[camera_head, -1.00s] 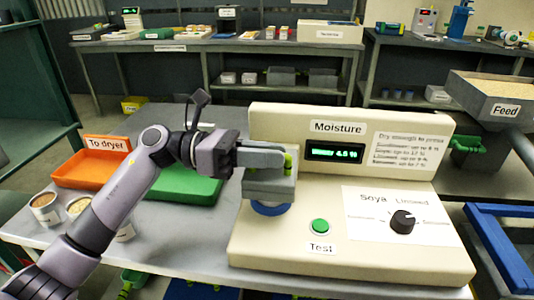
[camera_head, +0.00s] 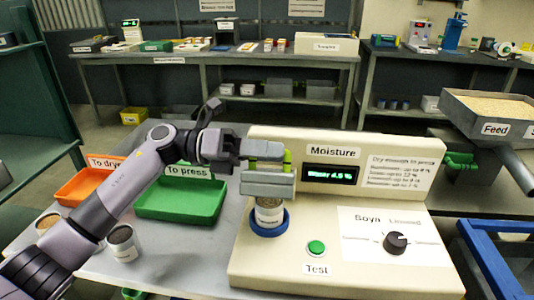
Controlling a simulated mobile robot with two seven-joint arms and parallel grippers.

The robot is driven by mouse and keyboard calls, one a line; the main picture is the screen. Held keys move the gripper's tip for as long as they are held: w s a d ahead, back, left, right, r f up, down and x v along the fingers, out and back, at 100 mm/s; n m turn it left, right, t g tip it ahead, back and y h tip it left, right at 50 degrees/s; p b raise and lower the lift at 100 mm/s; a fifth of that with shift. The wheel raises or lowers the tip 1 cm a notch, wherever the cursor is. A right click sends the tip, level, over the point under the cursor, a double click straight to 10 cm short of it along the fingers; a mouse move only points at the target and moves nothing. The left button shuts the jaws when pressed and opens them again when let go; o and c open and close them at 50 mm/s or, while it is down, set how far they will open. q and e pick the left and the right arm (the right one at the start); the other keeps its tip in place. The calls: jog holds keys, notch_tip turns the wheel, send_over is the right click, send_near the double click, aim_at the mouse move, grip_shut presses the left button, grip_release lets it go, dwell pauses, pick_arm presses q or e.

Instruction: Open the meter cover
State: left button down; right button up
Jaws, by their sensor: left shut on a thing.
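The cream moisture meter (camera_head: 345,270) stands on the bench with a lit green display, a green Test button (camera_head: 316,248) and a black knob (camera_head: 396,242). A labelled cup (camera_head: 270,212) sits upright in its blue ring (camera_head: 262,229). My left gripper (camera_head: 282,168) is above this cup, its grey fingers shut around a narrow green piece (camera_head: 288,158), which looks like the handle of the meter cover. The fingers hide most of the cover, so I cannot tell its exact angle. My right gripper is out of view.
A green "To press" tray (camera_head: 180,205) and an orange "To dryer" tray (camera_head: 88,183) lie left of the meter. Filled cups (camera_head: 122,243) stand at the bench's left front. A grey Feed bin (camera_head: 492,108) and a blue frame (camera_head: 490,258) are at right.

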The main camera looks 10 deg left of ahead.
pick_arm(q)
jog(key=shift+w+r, duration=0.15)
jog(key=shift+r, duration=0.2)
jog(key=c, duration=1.1)
grip_release()
jog(key=shift+n, duration=0.3)
jog(key=shift+f, duration=0.1)
jog(key=shift+a+b, duration=0.55)
jog(key=shift+a, duration=3.1)
